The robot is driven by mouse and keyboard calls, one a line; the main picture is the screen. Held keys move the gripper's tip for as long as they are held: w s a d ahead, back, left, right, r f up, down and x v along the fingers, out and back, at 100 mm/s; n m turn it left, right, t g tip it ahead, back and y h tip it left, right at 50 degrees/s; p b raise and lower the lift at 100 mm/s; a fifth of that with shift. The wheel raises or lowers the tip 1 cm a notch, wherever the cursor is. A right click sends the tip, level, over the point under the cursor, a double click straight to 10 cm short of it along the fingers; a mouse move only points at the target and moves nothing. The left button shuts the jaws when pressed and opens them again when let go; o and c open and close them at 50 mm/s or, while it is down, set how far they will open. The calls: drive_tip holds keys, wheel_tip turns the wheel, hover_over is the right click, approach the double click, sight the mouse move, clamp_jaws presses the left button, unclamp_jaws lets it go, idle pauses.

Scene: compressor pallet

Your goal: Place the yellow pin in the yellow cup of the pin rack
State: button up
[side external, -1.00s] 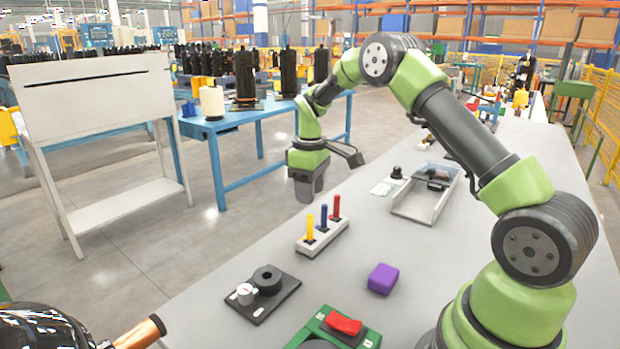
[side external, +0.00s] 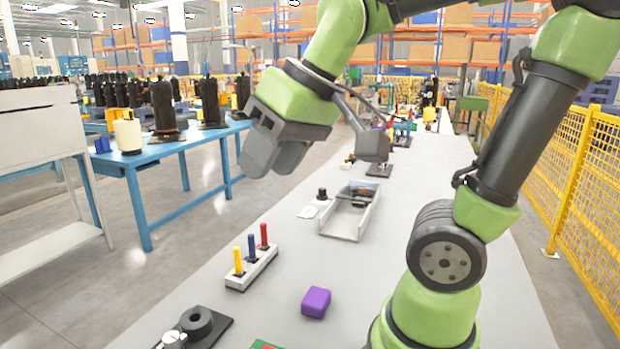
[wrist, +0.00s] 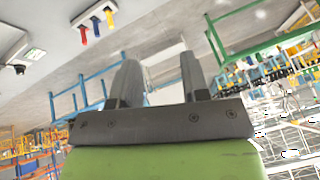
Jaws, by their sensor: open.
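The white pin rack (side external: 258,272) stands on the grey table with three upright pins in it. The yellow pin (side external: 238,261) is at the near end, the blue pin (side external: 252,247) in the middle and the red pin (side external: 264,235) at the far end. The colours of the cups at their bases cannot be made out. In the wrist view the yellow pin (wrist: 109,18) shows at upper left with the other two. My gripper (side external: 268,160) is tilted, high above the table and well clear of the rack. Its fingers (wrist: 160,75) are apart with nothing between them.
A purple block (side external: 316,302) lies right of the rack. A dark plate with a round black part (side external: 196,322) is in front. A grey open tray (side external: 345,225) and a small black knob (side external: 322,193) lie behind. Yellow fencing (side external: 560,170) runs along the right.

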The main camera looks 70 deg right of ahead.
drive_tip(key=s+a+f+m+t, duration=0.1)
drive_tip(key=s, duration=0.4)
drive_tip(key=shift+s+a+f+y, duration=0.2)
drive_tip(key=shift+s+a+y, duration=0.1)
drive_tip(key=shift+a+y, duration=0.1)
